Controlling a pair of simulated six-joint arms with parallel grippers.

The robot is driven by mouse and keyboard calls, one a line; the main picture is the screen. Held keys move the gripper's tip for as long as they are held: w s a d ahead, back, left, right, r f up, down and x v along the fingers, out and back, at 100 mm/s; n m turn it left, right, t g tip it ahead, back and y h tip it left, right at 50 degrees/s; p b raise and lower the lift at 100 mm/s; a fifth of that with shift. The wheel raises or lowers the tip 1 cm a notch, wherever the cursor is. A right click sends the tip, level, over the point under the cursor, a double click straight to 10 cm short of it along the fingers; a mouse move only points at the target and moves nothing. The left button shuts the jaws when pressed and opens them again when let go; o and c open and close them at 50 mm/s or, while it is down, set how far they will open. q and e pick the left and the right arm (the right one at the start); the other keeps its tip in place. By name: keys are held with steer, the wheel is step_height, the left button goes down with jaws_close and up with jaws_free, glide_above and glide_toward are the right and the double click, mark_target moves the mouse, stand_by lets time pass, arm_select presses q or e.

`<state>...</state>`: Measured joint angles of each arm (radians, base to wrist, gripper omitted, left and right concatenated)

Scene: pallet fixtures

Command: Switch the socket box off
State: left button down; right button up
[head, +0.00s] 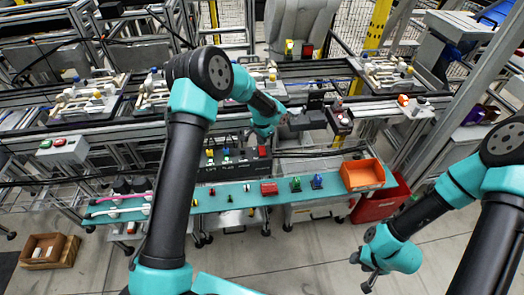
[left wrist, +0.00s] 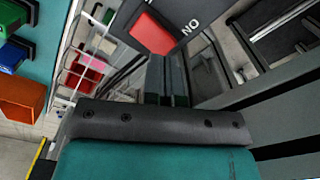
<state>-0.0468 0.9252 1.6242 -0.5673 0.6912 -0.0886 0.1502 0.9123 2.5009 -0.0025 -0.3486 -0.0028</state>
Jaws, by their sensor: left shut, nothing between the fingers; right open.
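My right gripper (head: 366,284) is open and empty, low over the floor at the right, far from the box.
A teal shelf (head: 225,197) with small coloured parts runs in front. An orange bin (head: 362,174) stands at its right end, above a red bin (head: 381,204). A grey button box (head: 63,149) is at the left. Conveyor rails and fixtures lie behind.

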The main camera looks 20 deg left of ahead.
mark_target(262, 148)
arm_select(q)
steer(key=shift+f, duration=1.7)
stand_by(1.6)
steer(key=shift+r, duration=0.15)
steer(key=shift+r, duration=3.45)
steer(key=shift+f, duration=0.1)
